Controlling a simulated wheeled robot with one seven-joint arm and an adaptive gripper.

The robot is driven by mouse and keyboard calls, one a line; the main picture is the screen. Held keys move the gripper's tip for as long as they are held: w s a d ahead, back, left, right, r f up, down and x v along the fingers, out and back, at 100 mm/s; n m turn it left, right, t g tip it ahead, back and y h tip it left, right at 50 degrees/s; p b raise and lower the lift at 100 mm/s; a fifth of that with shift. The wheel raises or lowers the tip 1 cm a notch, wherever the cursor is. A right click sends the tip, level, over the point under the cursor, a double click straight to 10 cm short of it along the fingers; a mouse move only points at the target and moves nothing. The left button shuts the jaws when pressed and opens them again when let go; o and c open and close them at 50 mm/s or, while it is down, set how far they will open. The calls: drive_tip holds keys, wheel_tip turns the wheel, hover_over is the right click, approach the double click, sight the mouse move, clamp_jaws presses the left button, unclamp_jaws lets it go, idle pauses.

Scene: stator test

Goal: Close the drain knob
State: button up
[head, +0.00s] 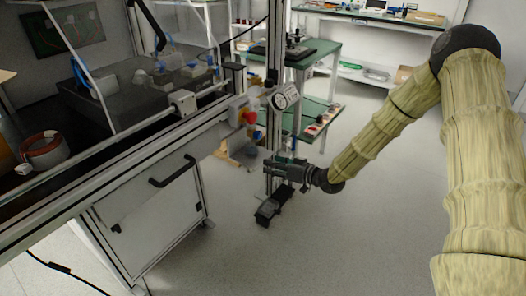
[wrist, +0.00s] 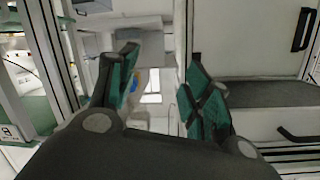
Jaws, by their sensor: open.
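Red (head: 249,117) and blue (head: 257,134) knobs sit on the fittings at the right end of the test bench in the head view. I cannot tell which one is the drain knob. My gripper (head: 276,168) is in front of and below these fittings, apart from them. In the wrist view my gripper (wrist: 160,82) is open, with its green-padded fingers spread and nothing between them.
The bench's aluminium frame and white cabinet door with a black handle (head: 172,171) stand at the left. A round gauge (head: 285,96) is above the fittings. A green-topped table (head: 312,52) stands behind. The floor (head: 370,220) near my arm is clear.

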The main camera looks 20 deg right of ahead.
drive_tip(key=n+t+y+b, duration=0.1)
drive_tip(key=n+y+b, duration=0.1)
drive_tip(key=b, duration=0.2)
approach(260, 136)
drive_tip(key=s+f, duration=0.1)
drive_tip(key=s, duration=0.1)
drive_tip(key=d, duration=0.1)
drive_tip(key=b+x, duration=0.1)
drive_tip(key=x, duration=0.2)
drive_tip(key=b+x, duration=0.1)
drive_tip(key=x, duration=0.2)
drive_tip(key=b+x, duration=0.1)
drive_tip(key=x, duration=0.2)
drive_tip(key=shift+w+d+r, duration=0.2)
drive_tip(key=shift+w+r, duration=0.15)
drive_tip(key=shift+b+x, duration=0.35)
drive_tip(key=shift+x, duration=0.45)
drive_tip(key=shift+r, duration=0.15)
drive_tip(key=c, duration=1)
